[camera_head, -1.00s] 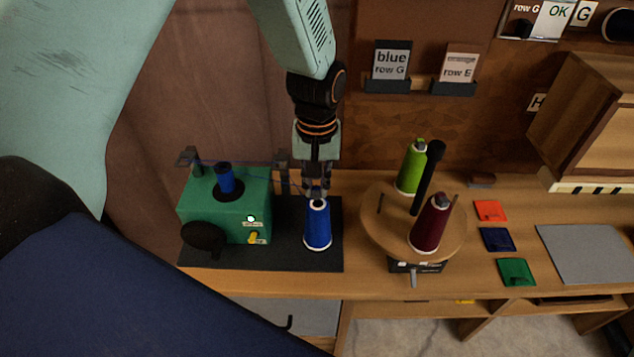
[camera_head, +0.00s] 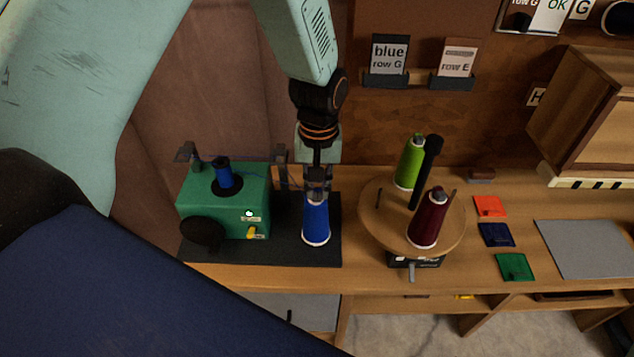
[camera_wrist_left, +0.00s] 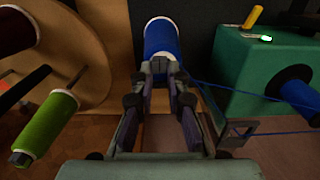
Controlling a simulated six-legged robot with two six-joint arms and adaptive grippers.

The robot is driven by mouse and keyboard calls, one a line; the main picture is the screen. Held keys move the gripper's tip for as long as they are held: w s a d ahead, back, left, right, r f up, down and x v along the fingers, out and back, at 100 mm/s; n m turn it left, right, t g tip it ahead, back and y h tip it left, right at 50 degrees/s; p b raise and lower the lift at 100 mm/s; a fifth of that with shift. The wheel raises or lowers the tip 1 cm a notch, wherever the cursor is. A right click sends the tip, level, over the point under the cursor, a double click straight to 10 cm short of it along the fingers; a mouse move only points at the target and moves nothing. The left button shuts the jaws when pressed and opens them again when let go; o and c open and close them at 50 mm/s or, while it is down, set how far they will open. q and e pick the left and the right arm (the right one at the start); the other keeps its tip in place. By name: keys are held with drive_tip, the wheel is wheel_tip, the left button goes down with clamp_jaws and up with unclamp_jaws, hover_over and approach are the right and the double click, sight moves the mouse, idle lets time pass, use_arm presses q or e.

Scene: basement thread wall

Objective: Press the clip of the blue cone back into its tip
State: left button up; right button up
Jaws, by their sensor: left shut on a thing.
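The blue cone (camera_head: 316,222) stands upright on the dark mat, right of the green winder. My left gripper (camera_head: 317,192) comes down from above and is shut at the cone's tip. In the left wrist view the gripper's fingers (camera_wrist_left: 160,72) close on the narrow end of the blue cone (camera_wrist_left: 161,42). The clip is hidden between the fingers, so I cannot tell whether it is seated. My right gripper is not in view.
The green winder (camera_head: 196,215) with a small blue spool stands at left. A round wooden turntable (camera_head: 385,232) at right holds a green cone (camera_head: 409,163) and a dark red cone (camera_head: 428,220). Coloured cards and a grey mat (camera_head: 590,249) lie further right.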

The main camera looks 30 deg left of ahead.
use_arm(q)
drive_tip(key=shift+a, duration=0.25)
drive_tip(key=shift+d+f, duration=0.1)
drive_tip(key=shift+f, duration=0.2)
drive_tip(key=o, duration=0.8)
